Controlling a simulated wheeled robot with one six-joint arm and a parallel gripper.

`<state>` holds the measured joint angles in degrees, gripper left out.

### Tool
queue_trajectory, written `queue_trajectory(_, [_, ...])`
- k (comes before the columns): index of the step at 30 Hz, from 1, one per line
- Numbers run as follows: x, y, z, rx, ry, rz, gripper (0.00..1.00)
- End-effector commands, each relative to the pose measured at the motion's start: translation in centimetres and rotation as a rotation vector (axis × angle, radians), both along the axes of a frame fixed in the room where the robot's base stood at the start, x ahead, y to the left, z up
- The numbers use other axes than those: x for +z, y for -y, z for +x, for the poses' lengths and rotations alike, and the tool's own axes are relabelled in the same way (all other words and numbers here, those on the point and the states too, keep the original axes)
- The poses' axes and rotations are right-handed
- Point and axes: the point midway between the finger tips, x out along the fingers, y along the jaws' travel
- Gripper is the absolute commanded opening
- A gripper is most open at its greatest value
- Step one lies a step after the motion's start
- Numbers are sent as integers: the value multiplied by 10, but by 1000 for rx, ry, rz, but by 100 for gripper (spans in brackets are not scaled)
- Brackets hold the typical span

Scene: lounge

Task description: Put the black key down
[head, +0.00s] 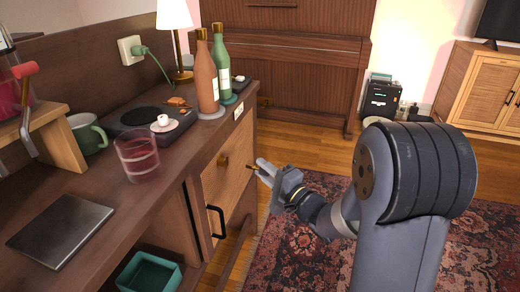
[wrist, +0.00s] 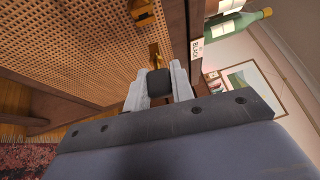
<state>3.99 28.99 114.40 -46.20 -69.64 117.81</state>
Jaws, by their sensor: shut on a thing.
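The black key (wrist: 158,84) has a dark, blocky head between the fingers of my gripper (wrist: 159,88). A brass part (wrist: 155,55) shows just beyond it, against the woven cabinet door (wrist: 80,50). I cannot tell whether that brass belongs to the key or to the door, or whether the key touches the door. In the head view my gripper (head: 266,171) is beside the cabinet's front, below the counter top, with the key mostly hidden by the fingers.
The counter (head: 165,205) carries a brown bottle (head: 207,85), a green bottle (head: 222,65), a red glass (head: 138,157) and a dark flat plate (head: 62,230). A teal bin (head: 150,273) sits below. A patterned rug (head: 300,245) covers the floor at right.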

Motion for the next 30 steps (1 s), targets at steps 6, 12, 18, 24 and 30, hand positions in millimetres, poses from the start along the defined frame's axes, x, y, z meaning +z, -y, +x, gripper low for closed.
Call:
queue_trajectory(6, [-18, 6, 0, -46, -5, 1, 0])
queue_trajectory(12, [-68, 32, -4, -229, -13, -1, 0])
queue_trajectory(18, [-117, 68, -20, -458, -11, -4, 0])
queue_trajectory(24, [-148, 95, -39, -623, -7, -5, 0])
queue_trajectory(30, [-133, 106, -46, -683, 2, -2, 0])
